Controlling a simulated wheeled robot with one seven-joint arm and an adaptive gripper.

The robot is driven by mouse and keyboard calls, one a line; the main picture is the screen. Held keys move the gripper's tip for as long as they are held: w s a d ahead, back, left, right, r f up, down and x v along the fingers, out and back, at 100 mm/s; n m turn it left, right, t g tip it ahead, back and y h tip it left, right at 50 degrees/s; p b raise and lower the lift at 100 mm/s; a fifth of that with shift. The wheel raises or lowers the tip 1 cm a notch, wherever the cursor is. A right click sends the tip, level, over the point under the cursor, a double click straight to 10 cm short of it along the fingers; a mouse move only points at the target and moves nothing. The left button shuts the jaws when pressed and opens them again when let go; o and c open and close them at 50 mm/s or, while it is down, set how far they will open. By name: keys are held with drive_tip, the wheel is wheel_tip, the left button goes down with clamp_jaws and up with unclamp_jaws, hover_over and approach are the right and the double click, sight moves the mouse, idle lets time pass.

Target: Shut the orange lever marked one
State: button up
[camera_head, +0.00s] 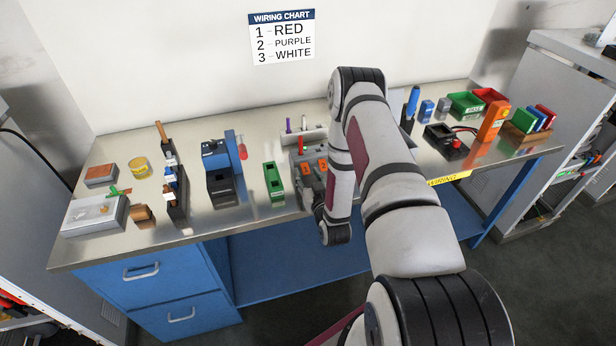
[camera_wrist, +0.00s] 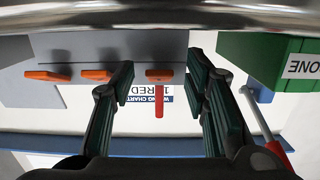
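A grey block (camera_wrist: 110,47) carries a row of three orange levers. In the wrist view, which is upside down, they are the right lever (camera_wrist: 158,73), the middle lever (camera_wrist: 97,75) and the left lever (camera_wrist: 47,76). In the head view two levers show on the block: one lever (camera_head: 307,169) and another (camera_head: 323,164). My arm hides part of the block. I cannot read numbers on the levers. My gripper (camera_wrist: 162,82) is open, with the right lever of the wrist view between its fingers, apparently untouched. In the head view the fingers are not clear.
A green block (camera_wrist: 272,58) marked ONE stands beside the grey block; it also shows in the head view (camera_head: 274,184). A red stick (camera_wrist: 159,102) rises behind the levers. A blue-and-black device (camera_head: 220,187) stands left. A wiring chart (camera_head: 282,38) hangs on the wall.

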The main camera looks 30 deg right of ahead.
drive_tip(key=v, duration=1.2)
idle(0.3)
idle(0.4)
